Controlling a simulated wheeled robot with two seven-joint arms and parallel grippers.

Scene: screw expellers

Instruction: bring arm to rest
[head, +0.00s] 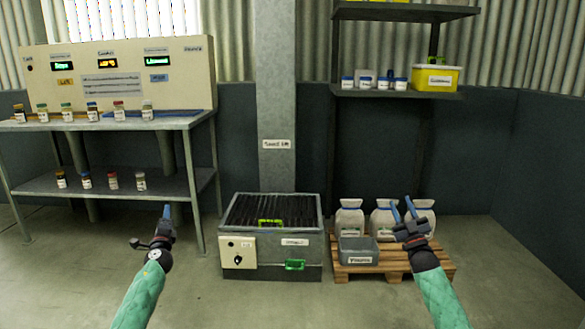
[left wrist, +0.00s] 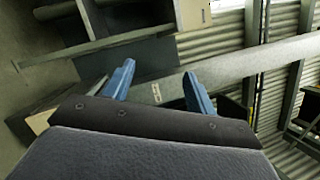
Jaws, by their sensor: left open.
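My left gripper (head: 167,212) is in the head view, held up in the air in front of the metal table, to the left of the grey box. It is seen nearly edge-on there. In the left wrist view the same gripper (left wrist: 157,88) shows two blue fingers wide apart with nothing between them, so it is open and empty. My right gripper (head: 402,210) is in the head view, in front of the white sacks. Its two blue fingers stand apart and point up, with nothing visible held between them. Whether it touches a sack cannot be told.
A metal table (head: 190,122) with small jars and a control panel (head: 190,75) stands at the left. A grey box (head: 300,262) with a green handle is in the middle. White sacks (head: 349,218) and a grey bin (head: 358,252) sit on a pallet (head: 437,270). Shelves (head: 400,95) stand behind.

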